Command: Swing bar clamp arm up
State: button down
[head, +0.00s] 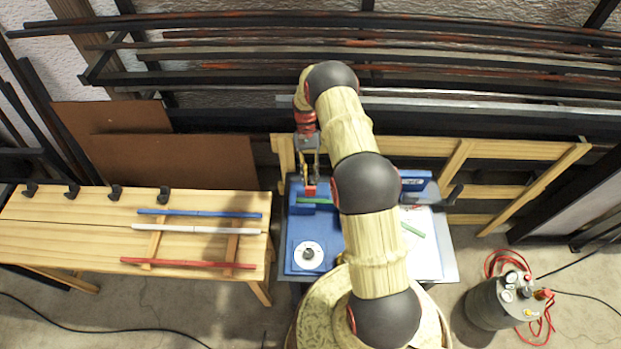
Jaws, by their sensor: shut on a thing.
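My gripper (309,180) points down over the left part of the blue fixture (300,236) on the work table. Its fingers are shut on a small red piece, which looks like the end of the bar clamp arm (310,190). The rest of the clamp arm is hard to make out. A short green lath (313,200) lies at the blue block just below the red piece. My arm crosses the table and hides the middle of the fixture. Another green piece (412,229) lies on a white sheet (425,250) to the right.
A round white disc with a dark knob (308,254) sits at the fixture's front left. A wooden bench (60,230) at left carries blue (200,213), white (195,229) and red laths (188,263). A grey tank with red hose (498,303) stands on the floor at right.

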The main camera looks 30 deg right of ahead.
jog(key=shift+w, duration=0.1)
jog(key=c, duration=1.8)
grip_release()
jog(key=shift+o, duration=0.7)
jog(key=shift+r, duration=0.1)
